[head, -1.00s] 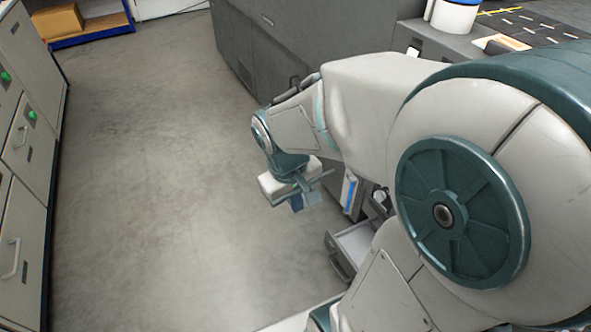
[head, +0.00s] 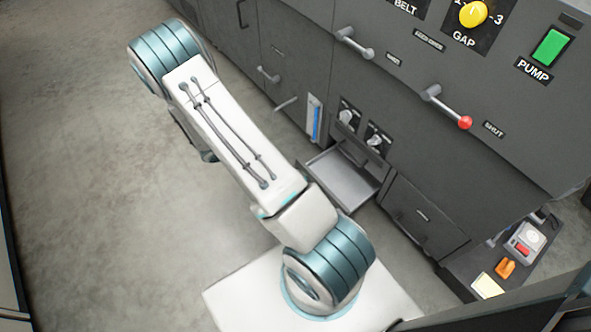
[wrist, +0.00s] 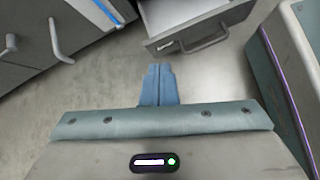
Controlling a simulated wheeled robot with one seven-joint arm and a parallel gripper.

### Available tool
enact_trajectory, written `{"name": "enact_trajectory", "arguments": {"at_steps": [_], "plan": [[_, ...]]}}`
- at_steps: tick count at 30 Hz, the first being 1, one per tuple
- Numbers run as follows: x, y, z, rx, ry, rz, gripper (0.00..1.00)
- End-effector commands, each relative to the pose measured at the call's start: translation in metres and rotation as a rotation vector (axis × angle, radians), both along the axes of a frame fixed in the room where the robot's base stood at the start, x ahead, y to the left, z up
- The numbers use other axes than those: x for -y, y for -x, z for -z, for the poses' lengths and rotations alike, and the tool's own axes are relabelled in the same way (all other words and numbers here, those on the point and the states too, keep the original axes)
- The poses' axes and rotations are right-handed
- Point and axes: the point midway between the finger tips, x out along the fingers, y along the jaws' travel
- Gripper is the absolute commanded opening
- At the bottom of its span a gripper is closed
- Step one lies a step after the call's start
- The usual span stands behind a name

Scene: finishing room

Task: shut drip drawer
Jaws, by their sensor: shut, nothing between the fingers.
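The drip drawer (head: 343,184) is a shallow grey metal tray that stands pulled out low on the front of the dark grey machine in the head view. In the wrist view the open drawer (wrist: 188,14) shows at the top, with its bar handle (wrist: 206,40) on its front face. My gripper (wrist: 158,72) has blue fingers closed together and empty, a little below the drawer front in the picture, with floor visible around them. I cannot tell the exact gap to the drawer. In the head view my gripper is hidden behind my arm.
The machine front (head: 410,110) carries lever handles, including a red-tipped lever (head: 464,122), a yellow GAP knob (head: 473,13) and a green PUMP button (head: 551,47). A low shelf with small items (head: 505,266) is at the lower right. Floor (head: 80,170) is clear at left.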

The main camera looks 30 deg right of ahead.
Motion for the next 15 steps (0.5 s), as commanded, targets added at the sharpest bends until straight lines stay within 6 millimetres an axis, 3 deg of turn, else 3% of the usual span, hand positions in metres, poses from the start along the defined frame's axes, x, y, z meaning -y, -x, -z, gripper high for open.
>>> {"name": "enact_trajectory", "arguments": {"at_steps": [1, 6, 9, 15], "plan": [[0.001, 0.001, 0.025, -0.04, 0.015, -0.052, 0.0], [0.003, 0.004, 0.078, -0.132, 0.041, -0.197, 0.0], [0.004, 0.006, 0.097, -0.165, 0.049, -0.249, 0.0], [0.01, 0.007, 0.114, -0.186, 0.052, -0.281, 0.0]]}}
